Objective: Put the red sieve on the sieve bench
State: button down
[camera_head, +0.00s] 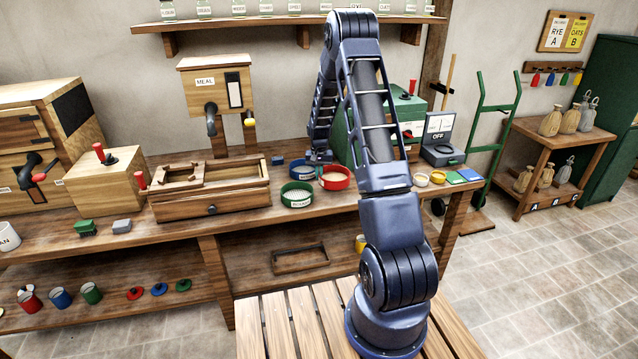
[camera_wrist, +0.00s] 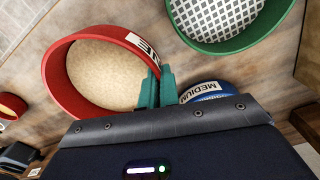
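The red sieve (camera_head: 335,180), a round tub with a pale mesh, is at the long wooden bench (camera_head: 240,222), right of the green sieve (camera_head: 297,194). In the wrist view the red sieve (camera_wrist: 62,88) fills the left side, with a partly hidden label ending in "NE". My gripper (camera_head: 319,160) reaches down at its back left edge. In the wrist view the teal fingers (camera_wrist: 158,80) are close together on the sieve's wall, one inside and one outside. I cannot tell whether the sieve is raised. No sign marks a separate sieve bench.
A blue sieve (camera_head: 304,170), labelled "MEDIUM" in the wrist view (camera_wrist: 200,92), stands beside my gripper. A wooden drawer box (camera_head: 212,205) is to the left. A side table (camera_head: 562,140) holds sacks.

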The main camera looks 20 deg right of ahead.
jog(key=shift+f, duration=2.05)
jog(key=c, duration=1.6)
grip_release()
jog(key=shift+f, duration=0.1)
jog(key=shift+c, duration=0.2)
